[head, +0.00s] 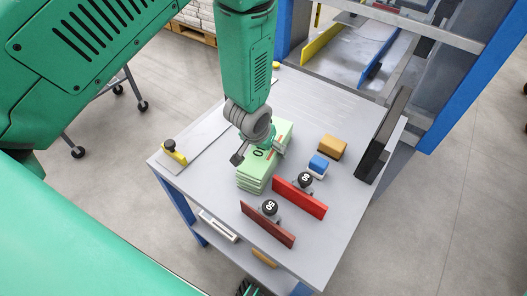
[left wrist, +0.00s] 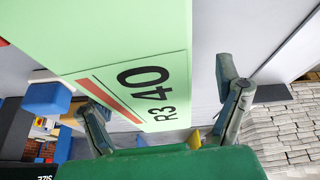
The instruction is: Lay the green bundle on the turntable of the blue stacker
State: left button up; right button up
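The green bundle (head: 250,178) is a pale green layered block lying on the grey table. In the left wrist view the bundle (left wrist: 110,50) shows a label reading "R3 40" and a red stripe. My left gripper (head: 259,156) is directly over the bundle, pointing down. In the left wrist view the gripper (left wrist: 152,82) has its fingers spread wide; one overlaps the bundle's face in the picture and the other is apart from its edge. The blue stacker (head: 472,92) stands at the upper right, with a grey surface (head: 352,52) inside between yellow and blue guides.
On the grey table (head: 330,240) are two red plates with dark knobs (head: 300,197) (head: 268,225), a blue-and-white block (head: 318,165), a tan block (head: 332,146), a black bar (head: 382,140) and a yellow-edged plate (head: 190,150). A wheeled stand (head: 125,85) is at left.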

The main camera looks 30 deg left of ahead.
pick_arm(q)
jog(key=shift+w+d+f, duration=0.15)
jog(key=shift+d+f, duration=0.15)
jog(key=shift+f, duration=0.05)
jog(key=shift+d, duration=0.35)
jog(key=shift+d+r, duration=0.15)
jog(key=shift+d, duration=0.2)
jog(key=shift+c, duration=0.3)
jog(key=shift+a, duration=0.35)
jog(key=c, duration=1.4)
jog(key=shift+a, duration=0.25)
jog(key=c, duration=0.3)
jog(key=shift+a, duration=0.15)
pick_arm(e)
jog(key=shift+s+d+f, duration=0.1)
jog(key=shift+d+f, duration=0.1)
jog(key=shift+d, duration=0.2)
